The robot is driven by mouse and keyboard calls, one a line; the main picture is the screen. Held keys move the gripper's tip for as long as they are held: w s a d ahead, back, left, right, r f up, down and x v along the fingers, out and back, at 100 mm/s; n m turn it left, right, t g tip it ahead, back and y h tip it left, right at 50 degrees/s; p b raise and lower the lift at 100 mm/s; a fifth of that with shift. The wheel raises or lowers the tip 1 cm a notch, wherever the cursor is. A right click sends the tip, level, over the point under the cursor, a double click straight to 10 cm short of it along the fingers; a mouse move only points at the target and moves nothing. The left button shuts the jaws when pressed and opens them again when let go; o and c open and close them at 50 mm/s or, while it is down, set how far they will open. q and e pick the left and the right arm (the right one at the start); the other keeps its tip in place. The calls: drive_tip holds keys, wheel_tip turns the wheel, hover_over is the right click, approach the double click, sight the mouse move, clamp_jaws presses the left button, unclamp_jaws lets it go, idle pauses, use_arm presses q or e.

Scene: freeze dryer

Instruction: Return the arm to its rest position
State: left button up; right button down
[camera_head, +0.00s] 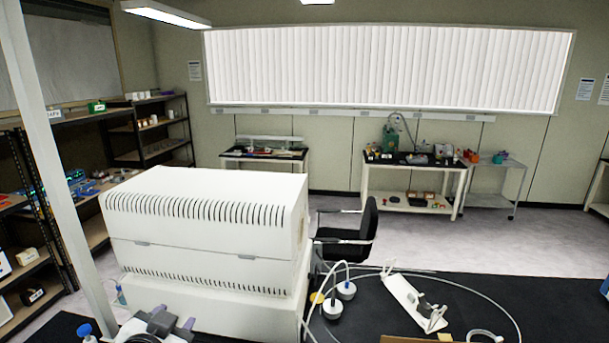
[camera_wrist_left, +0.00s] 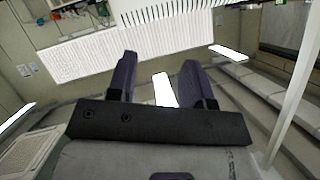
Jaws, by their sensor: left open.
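My left gripper (camera_head: 172,324) shows at the bottom left of the head view, in front of the white freeze dryer (camera_head: 200,250). Its two purple fingers are apart with nothing between them. In the left wrist view the open fingers (camera_wrist_left: 160,82) point up the picture, toward the window blinds and the ceiling lights. A white slotted housing shows at the top of that view. Most of my left arm is outside the head view. My right gripper is not in either view.
A black bench top (camera_head: 470,292) holds white tubing, two round white-capped pieces (camera_head: 338,300) and a white stand (camera_head: 413,300). A white upright post (camera_head: 50,170) stands at left. A chair (camera_head: 350,235) is behind the bench. A blue-capped bottle (camera_head: 86,333) is near my gripper.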

use_arm(q)
drive_tip(key=s+f+n+g+p, duration=0.1)
drive_tip(key=s+f+g, duration=0.4)
drive_tip(key=s+f, duration=0.9)
drive_tip(key=s+d+f+n+g+h+p, duration=0.1)
drive_tip(key=s+f+g+p, duration=0.3)
drive_tip(key=s+f, duration=1.1)
drive_tip(key=s+g, duration=0.1)
drive_tip(key=s, duration=0.5)
drive_tip(key=shift+f, duration=0.1)
drive_tip(key=shift+w, duration=0.1)
drive_tip(key=shift+o, duration=0.2)
